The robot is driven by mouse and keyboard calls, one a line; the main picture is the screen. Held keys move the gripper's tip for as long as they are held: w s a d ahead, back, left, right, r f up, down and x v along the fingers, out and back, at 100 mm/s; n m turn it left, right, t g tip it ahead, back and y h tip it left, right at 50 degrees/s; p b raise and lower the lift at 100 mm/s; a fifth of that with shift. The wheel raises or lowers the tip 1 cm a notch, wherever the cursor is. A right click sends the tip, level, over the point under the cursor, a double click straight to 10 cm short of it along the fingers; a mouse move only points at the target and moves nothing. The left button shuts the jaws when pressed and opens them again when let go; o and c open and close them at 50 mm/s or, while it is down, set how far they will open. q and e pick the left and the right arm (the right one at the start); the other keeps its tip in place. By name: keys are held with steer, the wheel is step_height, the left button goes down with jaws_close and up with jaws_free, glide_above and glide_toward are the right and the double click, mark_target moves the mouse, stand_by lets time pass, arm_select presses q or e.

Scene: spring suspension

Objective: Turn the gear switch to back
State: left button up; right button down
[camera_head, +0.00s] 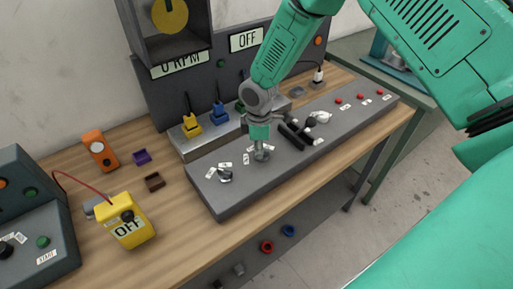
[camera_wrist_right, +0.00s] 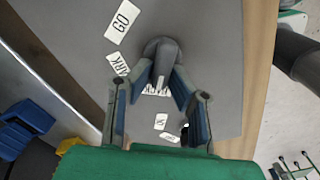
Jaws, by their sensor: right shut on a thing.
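The gear switch, a grey knob (camera_wrist_right: 163,50), stands on the grey control panel (camera_head: 203,193), with white labels around it. One label reads GO (camera_wrist_right: 123,20); another, partly covered, shows ARK (camera_wrist_right: 118,65). Smaller labels lie on its other side, too small to read surely. My right gripper (camera_head: 261,150) comes down onto the knob from above in the head view. In the right wrist view its two fingers (camera_wrist_right: 160,88) are closed around the knob's sides. My left gripper is not in view.
Another knob (camera_head: 225,176) sits left of my gripper on the panel. Black handles (camera_head: 296,132), a white knob (camera_head: 320,116) and red buttons (camera_head: 360,97) lie to the right. Yellow (camera_head: 191,125) and blue (camera_head: 219,114) connectors stand behind. A yellow meter (camera_head: 127,222) reads OFF.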

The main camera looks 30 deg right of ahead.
steer(key=shift+d+n, duration=0.25)
steer(key=shift+n, duration=0.15)
steer(key=c, duration=1.5)
jaws_free()
steer(key=shift+c, duration=0.2)
steer(key=shift+s+d, duration=0.1)
steer(key=shift+r, duration=0.15)
step_height(320, 180, up, 12)
steer(key=shift+f, duration=0.2)
steer(key=shift+d, duration=0.1)
